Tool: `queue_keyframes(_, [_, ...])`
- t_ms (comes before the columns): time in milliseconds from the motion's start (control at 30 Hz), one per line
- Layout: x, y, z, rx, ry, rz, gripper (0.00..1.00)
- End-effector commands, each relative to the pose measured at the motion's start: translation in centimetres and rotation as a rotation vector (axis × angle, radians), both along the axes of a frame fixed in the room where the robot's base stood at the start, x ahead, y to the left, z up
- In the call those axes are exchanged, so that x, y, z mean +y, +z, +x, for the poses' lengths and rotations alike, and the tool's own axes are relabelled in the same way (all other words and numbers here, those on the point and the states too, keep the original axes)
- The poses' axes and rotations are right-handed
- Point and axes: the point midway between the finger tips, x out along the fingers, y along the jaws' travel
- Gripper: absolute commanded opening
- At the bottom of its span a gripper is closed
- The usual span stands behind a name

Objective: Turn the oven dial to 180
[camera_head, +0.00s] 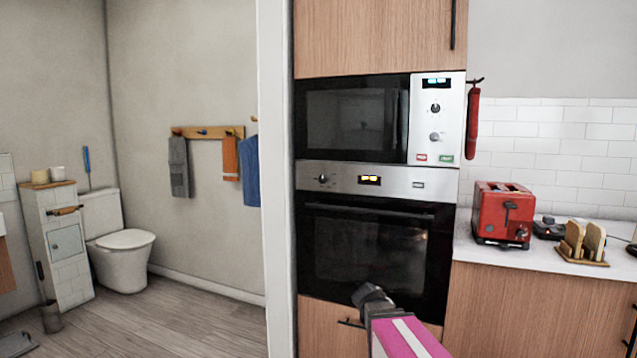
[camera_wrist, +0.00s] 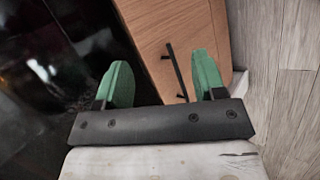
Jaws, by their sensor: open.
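The oven (camera_head: 368,255) is built into a tall wooden cabinet, below a microwave, with its door closed. The oven dial (camera_head: 322,179) is a small dark knob at the left of the steel control panel, beside a lit yellow display (camera_head: 370,180). Its setting is too small to read. In the wrist view, my gripper (camera_wrist: 161,80) is open, with two green fingers apart and nothing between them. It points at the lower cabinet front, beside the dark oven glass. In the head view, my arm is low, in front of the oven's lower edge, well below the dial.
The microwave (camera_head: 355,118) has its own knobs on the right. A drawer handle (camera_wrist: 177,72) sticks out below the oven. A counter at the right holds a red toaster (camera_head: 503,213) and a toast rack (camera_head: 583,243). A white wall edge stands left of the cabinet.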

Motion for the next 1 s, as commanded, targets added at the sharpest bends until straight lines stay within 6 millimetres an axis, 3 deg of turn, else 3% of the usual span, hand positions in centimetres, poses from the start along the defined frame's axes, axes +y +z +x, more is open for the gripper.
queue_keyframes(100, [2.2, 4.9, 3.8, -0.032, 0.206, -0.232, 0.64])
queue_keyframes(300, [7.6, 15.2, 8.9, -0.051, 0.531, -0.729, 0.64])
queue_keyframes(433, [12.5, 22.4, 11.0, -0.039, 0.684, -1.083, 0.64])
queue_keyframes(600, [19.2, 31.2, 12.0, 0.012, 0.787, -1.536, 0.64])
queue_keyframes(700, [22.4, 35.0, 11.8, 0.050, 0.800, -1.741, 0.64])
queue_keyframes(800, [24.5, 37.3, 11.5, 0.085, 0.795, -1.878, 0.64])
queue_keyframes(1000, [25.7, 38.9, 11.4, 0.111, 0.786, -1.967, 0.64])
